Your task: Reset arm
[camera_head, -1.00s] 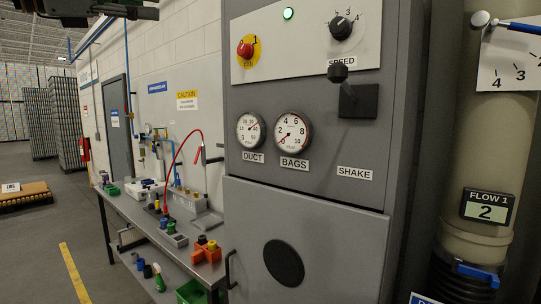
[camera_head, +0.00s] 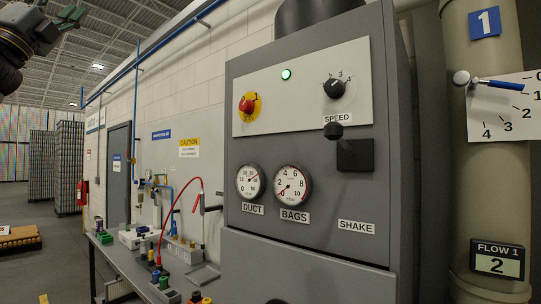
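Part of my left arm with its dark gripper (camera_head: 68,17) shows at the top left corner, raised high and cut off by the picture edge. It is far from the panel and touches nothing that I can see. I cannot make out whether its fingers are open or shut. My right arm and gripper are not in view. The grey cabinet (camera_head: 310,235) stands in the middle, with a lit green lamp (camera_head: 286,74), a red FAN button (camera_head: 247,105), a SPEED knob (camera_head: 334,88) and a black SHAKE lever (camera_head: 334,131).
DUCT (camera_head: 250,181) and BAGS (camera_head: 292,185) gauges sit on the cabinet. A pipe with a blue-handled lever (camera_head: 500,84) and a FLOW 1 display (camera_head: 498,261) reading 2 stands at right. A workbench (camera_head: 125,268) with small items runs along the left wall.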

